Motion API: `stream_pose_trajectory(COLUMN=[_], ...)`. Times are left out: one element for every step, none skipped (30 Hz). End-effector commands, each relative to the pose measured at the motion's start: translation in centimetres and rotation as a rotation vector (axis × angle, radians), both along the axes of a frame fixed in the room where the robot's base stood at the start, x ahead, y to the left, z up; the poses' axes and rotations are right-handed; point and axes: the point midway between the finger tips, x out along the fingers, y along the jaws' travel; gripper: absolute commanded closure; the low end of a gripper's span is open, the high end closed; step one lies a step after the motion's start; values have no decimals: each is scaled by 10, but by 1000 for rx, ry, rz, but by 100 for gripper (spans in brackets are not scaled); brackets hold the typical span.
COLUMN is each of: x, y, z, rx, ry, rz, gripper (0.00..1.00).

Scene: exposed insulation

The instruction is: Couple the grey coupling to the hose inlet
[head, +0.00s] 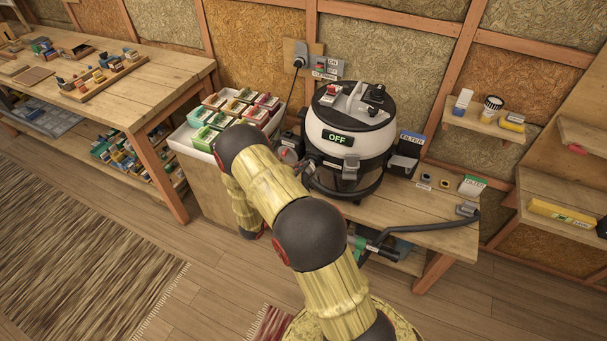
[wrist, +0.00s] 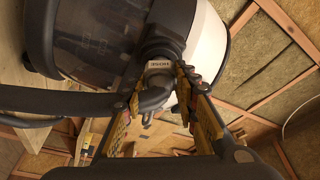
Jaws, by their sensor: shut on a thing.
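The vacuum cleaner (head: 346,140), a white and black drum with an OFF display, stands on the bench. In the wrist view its drum (wrist: 208,45) fills the upper part. The dark hose inlet (wrist: 166,42) sticks out from it, with a small white label at its lower end. My gripper (wrist: 160,88) is shut on a grey, bent piece, which looks like the grey coupling (wrist: 154,97), directly at the labelled end of the inlet. I cannot tell whether the two are joined or only close. In the head view my arm hides the gripper's grip.
A white tray of coloured boxes (head: 181,139) stands left of the vacuum. A filter box (head: 408,148), small parts and a dark hose (head: 455,222) are on its right. Wall shelves (head: 490,125) stand further right. Floor at the lower left is open.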

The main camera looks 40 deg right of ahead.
Motion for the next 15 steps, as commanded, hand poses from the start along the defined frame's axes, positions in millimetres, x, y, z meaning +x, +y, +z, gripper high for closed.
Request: stream_pose_trajectory(x=[1,1,1,1,2,2,2,2,3,3,3,3,3,4,4], y=[-1,-2,-3,-3,-4,-5,-5,-6,-7,-8,-8,-9,-10,-10,-11], z=[0,0,0,0,0,0,0,0,0,0,0,0,0,0,0], rx=[0,0,0,0,0,0,0,0,0,0,0,0,0,0,-1], ry=[-1,-1,-1,-1,-1,-1,-1,-1,-1,-1,-1,-1,-1,-1,-1], rz=[0,0,0,-1,-1,-1,-1,-1,-1,-1,-2,-2,-2,-2,-2], gripper=[100,100,100,100,100,100,100,100,100,100,100,100,100,100,100])
